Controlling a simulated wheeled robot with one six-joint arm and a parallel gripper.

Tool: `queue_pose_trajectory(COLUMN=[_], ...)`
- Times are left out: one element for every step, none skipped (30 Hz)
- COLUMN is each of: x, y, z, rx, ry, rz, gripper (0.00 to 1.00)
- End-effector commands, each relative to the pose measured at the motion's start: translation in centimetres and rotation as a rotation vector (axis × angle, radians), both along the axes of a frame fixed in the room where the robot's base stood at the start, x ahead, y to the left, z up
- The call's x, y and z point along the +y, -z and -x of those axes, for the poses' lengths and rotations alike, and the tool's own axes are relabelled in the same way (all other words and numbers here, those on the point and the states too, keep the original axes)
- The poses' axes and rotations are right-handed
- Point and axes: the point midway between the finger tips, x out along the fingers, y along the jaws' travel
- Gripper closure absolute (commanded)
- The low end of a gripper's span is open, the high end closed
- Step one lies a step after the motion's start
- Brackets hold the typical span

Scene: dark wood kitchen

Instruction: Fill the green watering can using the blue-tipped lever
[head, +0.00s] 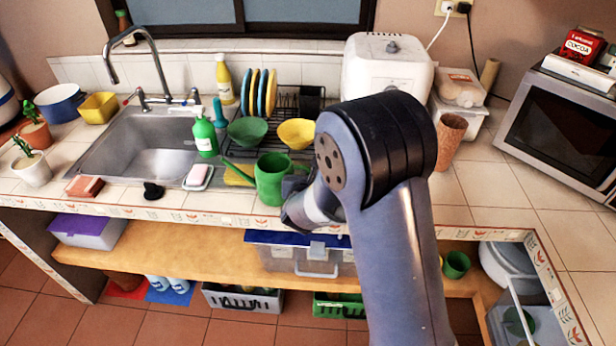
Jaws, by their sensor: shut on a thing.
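The green watering can (270,182) is upright at the counter's front, right of the sink, with its spout pointing left. My gripper (299,188) is at the can's right side and shut on it. My own arm partly hides the gripper, and the fingertips are hard to make out. The curved metal faucet (158,68) stands behind the sink basin (150,155). A small lever (194,96) is on the right of the faucet's base. Its tip is too small to tell the colour surely. I cannot see any water running.
A green soap bottle (205,138) and a soap dish (198,177) stand between the sink and the can. A dish rack (285,108) with plates, a green bowl (248,131) and a yellow bowl (297,133) is behind the can. Cacti stand left of the sink.

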Motion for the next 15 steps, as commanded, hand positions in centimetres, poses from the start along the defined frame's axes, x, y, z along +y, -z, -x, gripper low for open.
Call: queue_pose_trajectory(x=[-0.01, 0.00, 0.01, 0.01, 0.01, 0.01, 0.01, 0.01, 0.00, 0.00, 0.00, 0.00, 0.00, 0.00, 0.00], y=[0.33, 0.40, 0.43, 0.43, 0.40, 0.39, 0.40, 0.39, 0.42, 0.48, 0.57, 0.71, 0.79, 0.86, 0.74], z=[0.01, 0.00, -0.01, -0.01, -0.01, -0.01, -0.01, -0.01, -0.01, -0.01, -0.01, -0.01, 0.00, 0.00, 0.01], rx=[0.001, 0.000, -0.001, -0.002, -0.002, -0.002, -0.002, -0.002, -0.002, -0.002, -0.002, -0.002, -0.002, -0.002, -0.001], ry=[0.000, 0.000, -0.001, -0.001, -0.001, -0.001, -0.001, -0.001, -0.001, -0.001, -0.001, -0.001, -0.001, -0.001, 0.000], rz=[0.000, 0.000, -0.001, -0.001, -0.001, -0.001, -0.001, -0.001, -0.001, -0.001, -0.001, -0.001, -0.001, -0.001, 0.000], gripper=[1.00, 1.00, 1.00, 1.00, 1.00, 1.00, 1.00, 1.00, 1.00, 1.00, 1.00, 1.00, 1.00, 1.00, 0.87])
